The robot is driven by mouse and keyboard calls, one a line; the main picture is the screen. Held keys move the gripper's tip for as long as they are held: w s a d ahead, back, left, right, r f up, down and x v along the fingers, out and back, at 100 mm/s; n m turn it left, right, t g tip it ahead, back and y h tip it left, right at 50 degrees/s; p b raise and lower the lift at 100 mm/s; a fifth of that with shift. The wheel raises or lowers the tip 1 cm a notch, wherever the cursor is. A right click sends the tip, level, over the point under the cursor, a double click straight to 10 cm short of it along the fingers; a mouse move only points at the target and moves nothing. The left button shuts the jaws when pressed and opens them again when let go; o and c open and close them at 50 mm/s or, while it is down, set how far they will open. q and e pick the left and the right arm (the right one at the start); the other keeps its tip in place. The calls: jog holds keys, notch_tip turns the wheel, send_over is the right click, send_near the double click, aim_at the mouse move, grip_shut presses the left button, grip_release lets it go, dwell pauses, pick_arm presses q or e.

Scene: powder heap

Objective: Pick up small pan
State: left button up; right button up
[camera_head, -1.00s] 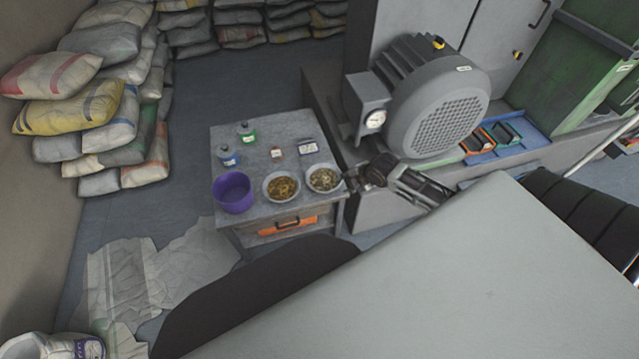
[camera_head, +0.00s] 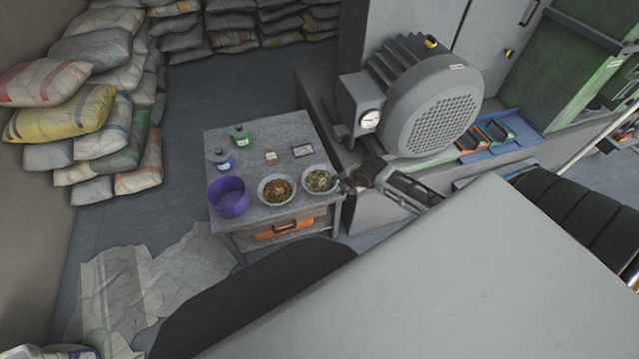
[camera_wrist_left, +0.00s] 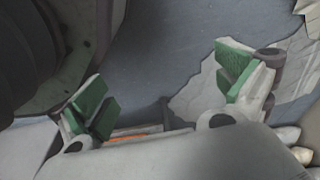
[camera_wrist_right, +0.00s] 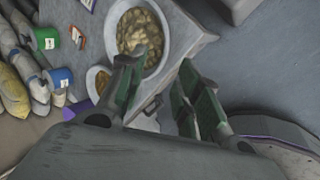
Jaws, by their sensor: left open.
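Two pale round shallow pans stand side by side near the front right of a small grey table (camera_head: 225,146). The left pan (camera_head: 262,198) and the right pan (camera_head: 305,189) hold brownish-yellow grains. I cannot tell which is the small one. My right gripper (camera_head: 345,182) is at the right pan's outer rim. In the right wrist view its jaws (camera_wrist_right: 158,82) are apart, one finger overlapping the pan (camera_wrist_right: 172,38) and the other outside it. Contact is unclear. My left gripper (camera_wrist_left: 165,85) is open and empty over the floor, outside the head view.
A purple bowl (camera_head: 228,203), a blue jar (camera_head: 221,161), a green jar (camera_head: 240,136) and small boxes share the table. An orange case (camera_head: 285,232) sits below. A large grey motor (camera_head: 425,100) stands behind my right gripper. Sacks (camera_head: 60,115) are piled left.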

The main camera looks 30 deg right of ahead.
aim_at(330, 189)
pick_arm(q)
jog(key=shift+w+d+r+b, duration=0.25)
jog(key=shift+r, duration=0.4)
jog(key=shift+w+d+r+b, duration=0.2)
jog(key=shift+d+r, duration=0.1)
jog(key=shift+r, duration=0.3)
jog(key=shift+w+d+r+b, duration=0.25)
jog(key=shift+r, duration=0.4)
pick_arm(e)
jog(key=shift+x, duration=2.55)
jog(key=shift+w+a+f, duration=0.1)
jog(key=shift+w+f, duration=0.15)
jog(key=shift+f, duration=0.1)
jog(key=shift+w+f+b, duration=0.1)
jog(key=shift+f+b, duration=0.1)
jog(key=shift+b, duration=0.1)
jog(key=shift+w+a+f, duration=0.15)
jog(key=shift+w+f, duration=0.1)
jog(key=shift+f, duration=0.25)
pick_arm(q)
notch_tip(330, 189, up, 6)
jog(key=d+b, duration=0.1)
jog(key=shift+w+d+g, duration=0.3)
jog(key=shift+w+g, duration=0.1)
pick_arm(e)
jog(key=shift+x, duration=1.35)
pick_arm(q)
jog(key=shift+f, duration=0.1)
